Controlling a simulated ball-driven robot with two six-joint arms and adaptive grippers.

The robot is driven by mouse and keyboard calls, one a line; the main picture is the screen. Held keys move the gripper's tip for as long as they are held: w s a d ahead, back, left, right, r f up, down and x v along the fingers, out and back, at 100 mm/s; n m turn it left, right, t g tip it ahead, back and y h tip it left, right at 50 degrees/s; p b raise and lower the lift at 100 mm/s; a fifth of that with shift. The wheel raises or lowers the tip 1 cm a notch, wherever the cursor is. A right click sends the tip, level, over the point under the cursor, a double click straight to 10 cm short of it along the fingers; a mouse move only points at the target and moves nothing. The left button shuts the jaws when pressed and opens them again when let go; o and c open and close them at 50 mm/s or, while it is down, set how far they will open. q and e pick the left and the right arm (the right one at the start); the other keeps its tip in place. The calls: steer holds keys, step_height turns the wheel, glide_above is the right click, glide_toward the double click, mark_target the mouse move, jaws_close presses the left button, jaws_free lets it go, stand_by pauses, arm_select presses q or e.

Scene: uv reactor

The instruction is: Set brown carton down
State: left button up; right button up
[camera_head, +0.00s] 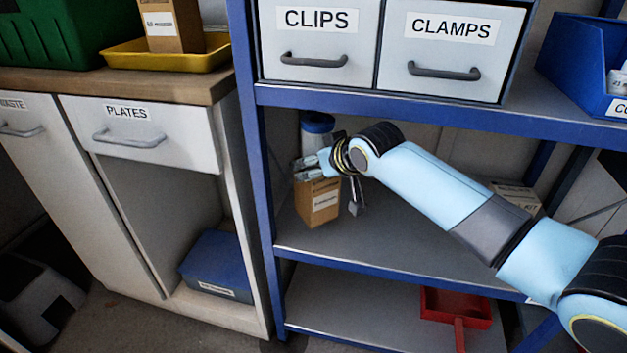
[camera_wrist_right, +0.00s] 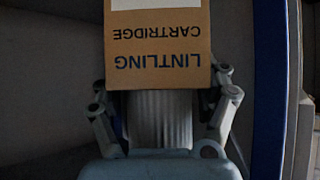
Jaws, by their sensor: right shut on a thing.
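A brown carton (camera_head: 317,204) is on or just above the middle shelf (camera_head: 400,245) of the blue rack, near its left post. I cannot tell whether its bottom touches the shelf. My right gripper (camera_head: 318,168) is at the carton's top and shut on it. In the right wrist view the carton (camera_wrist_right: 158,45) sits between the two fingers of the gripper (camera_wrist_right: 162,85), its "LINTLING CARTRIDGE" print upside down. My left gripper is not in view.
A blue-topped container (camera_head: 317,122) stands behind the gripper. A box (camera_head: 516,197) lies farther right on the same shelf, with bare shelf between. The rack's left post (camera_head: 258,170) is close to the carton. CLIPS (camera_head: 315,40) and CLAMPS (camera_head: 445,50) drawers sit above.

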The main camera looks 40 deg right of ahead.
steer(key=f, duration=0.1)
steer(key=w+f+b, duration=0.1)
steer(key=f, duration=0.1)
steer(key=shift+w+f, duration=0.2)
steer(key=shift+w, duration=0.15)
steer(key=o, duration=1.5)
steer(key=shift+s, duration=0.1)
